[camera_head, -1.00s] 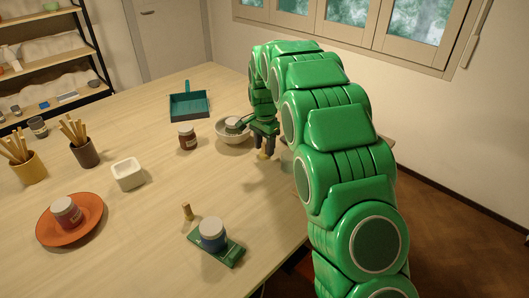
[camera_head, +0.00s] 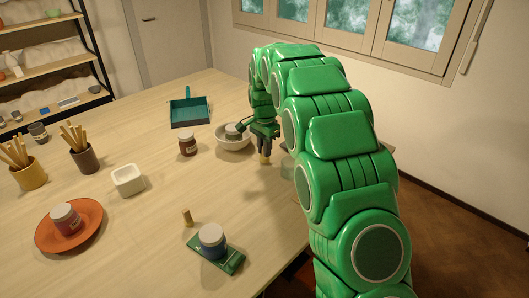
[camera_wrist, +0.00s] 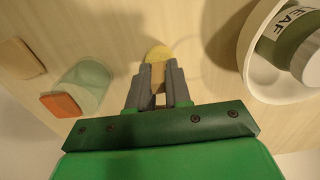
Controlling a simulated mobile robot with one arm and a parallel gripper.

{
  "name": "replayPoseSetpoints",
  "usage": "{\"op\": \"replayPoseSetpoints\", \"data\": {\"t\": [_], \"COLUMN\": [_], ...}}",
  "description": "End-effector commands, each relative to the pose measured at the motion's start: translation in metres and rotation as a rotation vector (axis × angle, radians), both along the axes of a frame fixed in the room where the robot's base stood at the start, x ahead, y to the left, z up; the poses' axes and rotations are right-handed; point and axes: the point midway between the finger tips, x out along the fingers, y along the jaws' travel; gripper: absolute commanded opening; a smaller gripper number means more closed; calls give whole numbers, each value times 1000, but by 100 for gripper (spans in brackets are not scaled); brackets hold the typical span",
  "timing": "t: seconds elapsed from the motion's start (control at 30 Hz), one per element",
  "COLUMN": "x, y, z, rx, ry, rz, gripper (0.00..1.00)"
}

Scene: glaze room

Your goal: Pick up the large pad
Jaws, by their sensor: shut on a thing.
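The large pad appears to be the piece with a rounded yellow end (camera_wrist: 157,54) and a pale wooden handle, upright on the table. In the wrist view my gripper (camera_wrist: 159,75) is shut on its handle, with a finger on each side. The head view shows my gripper (camera_head: 265,147) pointing down near the table's right edge, with the yellow end (camera_head: 265,158) just below the fingertips. Most of the handle is hidden by the fingers. A smaller wooden piece (camera_head: 187,217), perhaps another pad, stands nearer the front.
A white bowl (camera_wrist: 252,75) holding a labelled jar (camera_wrist: 305,55) is close on the right in the wrist view. A clear glass (camera_wrist: 90,80) and an orange block (camera_wrist: 60,105) are close on the left.

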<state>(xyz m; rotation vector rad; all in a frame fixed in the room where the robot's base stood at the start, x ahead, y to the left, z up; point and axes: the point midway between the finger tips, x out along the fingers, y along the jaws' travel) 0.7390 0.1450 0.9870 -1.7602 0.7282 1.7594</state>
Motion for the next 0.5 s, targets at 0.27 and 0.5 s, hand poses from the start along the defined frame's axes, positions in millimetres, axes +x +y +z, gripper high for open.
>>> {"op": "replayPoseSetpoints", "data": {"t": [0.27, 0.5], "x": [-7, -25], "y": [-2, -5], "z": [25, 47], "rx": [-1, -1], "ry": [1, -1], "rz": [0, 0], "gripper": [0, 0]}}
